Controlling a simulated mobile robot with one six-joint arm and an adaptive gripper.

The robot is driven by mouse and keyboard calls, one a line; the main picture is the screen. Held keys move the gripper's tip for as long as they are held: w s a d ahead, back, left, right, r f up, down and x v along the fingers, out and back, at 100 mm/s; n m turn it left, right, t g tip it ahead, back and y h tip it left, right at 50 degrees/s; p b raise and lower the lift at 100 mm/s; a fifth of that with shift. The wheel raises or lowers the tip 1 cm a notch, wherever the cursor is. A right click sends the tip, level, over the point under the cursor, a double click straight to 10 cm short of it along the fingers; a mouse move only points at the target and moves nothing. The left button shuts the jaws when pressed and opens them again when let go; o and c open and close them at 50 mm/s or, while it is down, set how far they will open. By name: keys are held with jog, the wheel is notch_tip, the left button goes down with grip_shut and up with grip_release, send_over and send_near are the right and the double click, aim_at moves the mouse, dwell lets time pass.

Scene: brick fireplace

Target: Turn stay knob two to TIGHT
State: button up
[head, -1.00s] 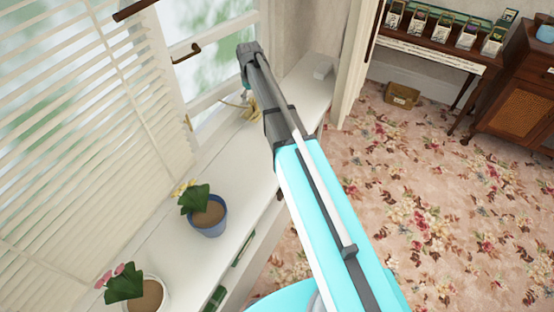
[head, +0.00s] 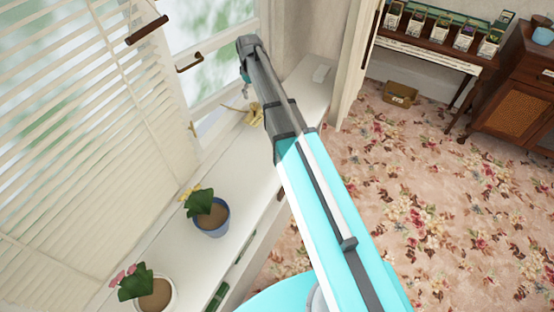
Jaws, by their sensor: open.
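My gripper (head: 246,62) is at the far end of my arm, over the white window sill (head: 240,165) and close to the window frame. Its fingers are small and mostly hidden by the wrist, and I see nothing held in them. A brass-coloured fitting (head: 252,114) lies low at the window, just below my gripper; whether it is a stay with a knob I cannot tell. A bronze handle (head: 190,62) is on the window frame to the left of my gripper, apart from it. No TIGHT marking can be read.
A blue pot with a yellow-flowered plant (head: 212,217) and a white pot with a pink-flowered plant (head: 155,293) stand on the sill. Slatted blinds (head: 70,130) cover the left window. Floral carpet (head: 440,200) is open at right.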

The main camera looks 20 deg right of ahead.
aim_at(253, 104)
jog(key=shift+r+p, duration=3.7)
jog(key=shift+r, duration=0.35)
jog(key=s+f+m+b, duration=0.2)
jog(key=s+f+b, duration=0.2)
jog(key=s, duration=0.6)
jog(key=s+f+m+b, duration=0.2)
jog(key=s+f+b, duration=0.3)
jog(key=s, duration=0.5)
jog(key=s+f+m+b, duration=0.2)
jog(key=s+f+b, duration=0.3)
jog(key=s, duration=0.5)
jog(key=shift+s+d, duration=0.15)
jog(key=shift+s, duration=0.15)
